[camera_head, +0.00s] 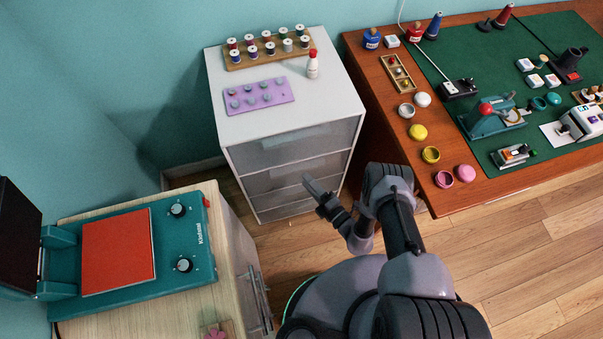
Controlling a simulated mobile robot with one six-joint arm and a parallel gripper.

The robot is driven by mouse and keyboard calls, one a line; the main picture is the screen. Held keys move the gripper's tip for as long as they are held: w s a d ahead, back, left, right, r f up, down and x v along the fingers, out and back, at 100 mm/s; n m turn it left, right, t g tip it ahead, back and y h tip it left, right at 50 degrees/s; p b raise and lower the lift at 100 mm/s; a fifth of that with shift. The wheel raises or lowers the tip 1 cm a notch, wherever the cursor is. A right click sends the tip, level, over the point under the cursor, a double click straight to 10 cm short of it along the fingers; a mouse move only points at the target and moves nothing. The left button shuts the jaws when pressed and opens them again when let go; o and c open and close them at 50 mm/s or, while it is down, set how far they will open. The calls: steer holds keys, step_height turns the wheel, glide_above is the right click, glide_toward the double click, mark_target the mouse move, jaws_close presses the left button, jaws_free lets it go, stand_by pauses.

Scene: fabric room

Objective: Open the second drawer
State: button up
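A white cabinet (220,88) with stacked drawers stands against the teal wall. Its top drawer (285,150) has a grey front panel and looks shut. The second drawer (270,180) is just below it and also looks shut. A lower drawer (275,200) shows under that. My gripper (313,188) is in front of the cabinet's right half, at about the height of the second drawer in the picture. It covers part of the drawer fronts. Whether it touches the second drawer cannot be told. Its fingers are too small to read as open or shut.
Thread spools on a wooden rack (268,60), a purple tray (258,96) and a red-capped bottle (312,66) stand on the cabinet. A wooden desk (480,194) is at right. A heat press (130,250) sits on a left cabinet. Wooden floor (490,260) lies between.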

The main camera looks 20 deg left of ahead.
mark_target(298, 172)
steer(key=shift+b+x, duration=0.45)
steer(key=shift+x, duration=1.65)
steer(key=shift+f, duration=0.1)
jaws_close()
steer(key=shift+s+d+f, duration=0.1)
steer(key=shift+s, duration=0.05)
